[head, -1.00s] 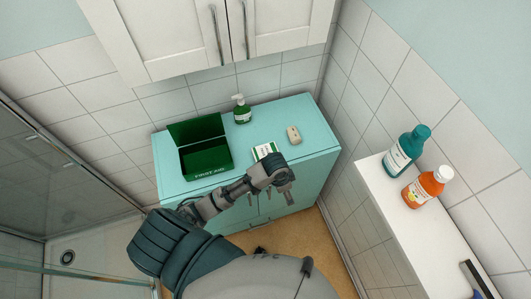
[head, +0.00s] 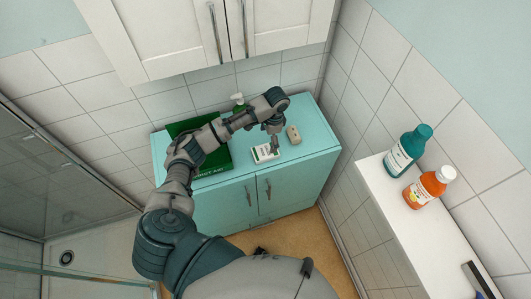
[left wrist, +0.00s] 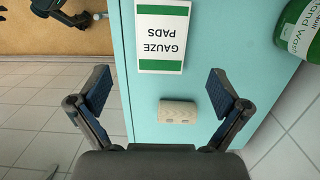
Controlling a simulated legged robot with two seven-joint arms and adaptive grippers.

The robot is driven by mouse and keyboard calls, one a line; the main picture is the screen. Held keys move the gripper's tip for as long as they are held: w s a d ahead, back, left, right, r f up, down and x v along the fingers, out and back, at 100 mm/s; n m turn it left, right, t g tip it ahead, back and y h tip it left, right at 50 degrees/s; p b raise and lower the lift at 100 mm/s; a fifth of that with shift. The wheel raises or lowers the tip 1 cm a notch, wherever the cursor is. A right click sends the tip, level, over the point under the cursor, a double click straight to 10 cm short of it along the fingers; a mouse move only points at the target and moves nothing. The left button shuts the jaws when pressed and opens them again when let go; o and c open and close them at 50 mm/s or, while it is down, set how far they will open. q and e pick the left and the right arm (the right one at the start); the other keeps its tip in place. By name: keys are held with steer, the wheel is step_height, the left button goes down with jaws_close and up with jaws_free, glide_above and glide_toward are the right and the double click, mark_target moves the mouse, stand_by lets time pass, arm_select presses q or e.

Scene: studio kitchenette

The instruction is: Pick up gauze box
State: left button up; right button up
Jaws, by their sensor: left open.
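The gauze box (head: 264,154) is a small white and green box lying flat near the front edge of the teal cabinet top (head: 312,141). In the left wrist view the gauze box (left wrist: 161,37) shows its "GAUZE PADS" label upside down, ahead of the fingers. My left gripper (head: 274,145) points down over the cabinet beside the gauze box, partly overlapping it in the head view. In the left wrist view the left gripper (left wrist: 160,88) is open and empty, its fingers wide apart. My right gripper is out of view.
A beige bar (head: 293,135) lies right of the gauze box. The open green first aid box (head: 216,160) stands left, partly hidden by my arm. A green hand wash bottle (head: 238,102) stands behind. A white shelf (head: 420,235) with two bottles is at right.

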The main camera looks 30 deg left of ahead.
mark_target(265, 151)
arm_select(q)
steer(key=f, duration=0.5)
steer(key=a+f, duration=0.1)
steer(key=f, duration=0.2)
steer(key=shift+s+f, duration=0.25)
steer(key=shift+s, duration=0.15)
steer(key=c, duration=1)
